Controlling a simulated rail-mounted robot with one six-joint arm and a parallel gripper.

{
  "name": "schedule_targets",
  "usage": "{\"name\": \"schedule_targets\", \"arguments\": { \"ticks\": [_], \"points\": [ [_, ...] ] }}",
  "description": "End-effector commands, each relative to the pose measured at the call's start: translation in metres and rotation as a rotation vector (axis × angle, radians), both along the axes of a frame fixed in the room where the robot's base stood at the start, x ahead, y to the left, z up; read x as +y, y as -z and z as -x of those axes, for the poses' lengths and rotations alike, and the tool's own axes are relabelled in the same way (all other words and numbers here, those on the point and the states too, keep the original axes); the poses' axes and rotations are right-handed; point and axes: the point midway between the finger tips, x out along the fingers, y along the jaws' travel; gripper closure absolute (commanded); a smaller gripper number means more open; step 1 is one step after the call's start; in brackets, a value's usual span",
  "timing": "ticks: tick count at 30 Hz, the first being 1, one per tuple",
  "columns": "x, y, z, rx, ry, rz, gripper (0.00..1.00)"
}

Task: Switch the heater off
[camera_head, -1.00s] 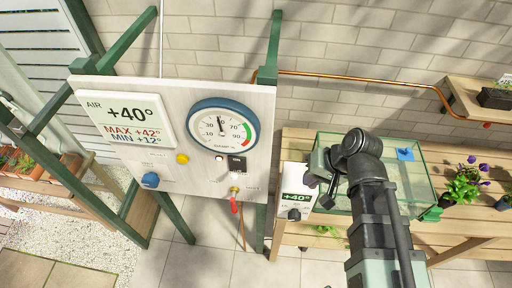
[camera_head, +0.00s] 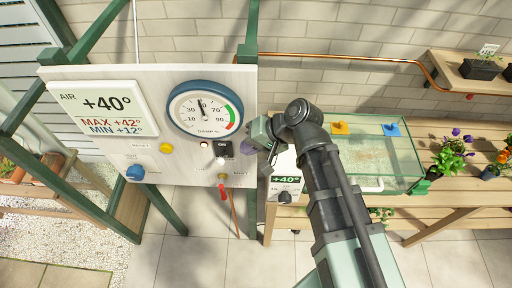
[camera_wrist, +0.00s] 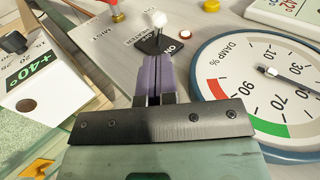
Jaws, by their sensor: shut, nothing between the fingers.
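The heater switch (camera_head: 222,149) is a dark plate marked ON on the white control board (camera_head: 70,145), below and right of the round dial. In the wrist view the switch (camera_wrist: 152,44) has a lever with a white tip (camera_wrist: 159,19), beside the word HEATER. I cannot tell for sure which way the lever is thrown. My gripper (camera_head: 254,142) is just right of the switch in the head view. Its purple fingers (camera_wrist: 152,68) are shut and empty, pointing at the switch plate in the wrist view. I cannot tell whether they touch it.
The damp dial (camera_head: 205,108) is close beside my fingers. A red-handled tap (camera_head: 223,193) hangs below the switch. A white +40° box (camera_head: 286,186) with a black knob stands to the right, beside the glass tank (camera_head: 400,155). Yellow (camera_head: 166,147) and blue (camera_head: 135,173) controls are further left.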

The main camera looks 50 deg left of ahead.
Motion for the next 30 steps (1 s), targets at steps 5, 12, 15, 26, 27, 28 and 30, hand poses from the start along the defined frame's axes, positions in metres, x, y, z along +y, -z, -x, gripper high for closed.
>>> {"name": "schedule_targets", "arguments": {
  "ticks": [5, 12, 15, 26, 27, 28, 30],
  "points": [
    [0.019, 0.038, 0.020, 0.000, -0.003, 0.000, 1.00],
    [0.036, 0.058, 0.039, 0.000, -0.001, 0.000, 1.00],
    [0.038, 0.060, 0.042, 0.000, -0.001, 0.000, 1.00],
    [0.038, 0.058, 0.043, -0.001, -0.002, -0.002, 1.00],
    [0.038, 0.059, 0.044, -0.003, -0.004, -0.004, 1.00],
    [0.039, 0.059, 0.045, -0.005, -0.005, -0.006, 1.00],
    [0.039, 0.060, 0.049, -0.012, -0.012, -0.015, 1.00]
  ]
}}
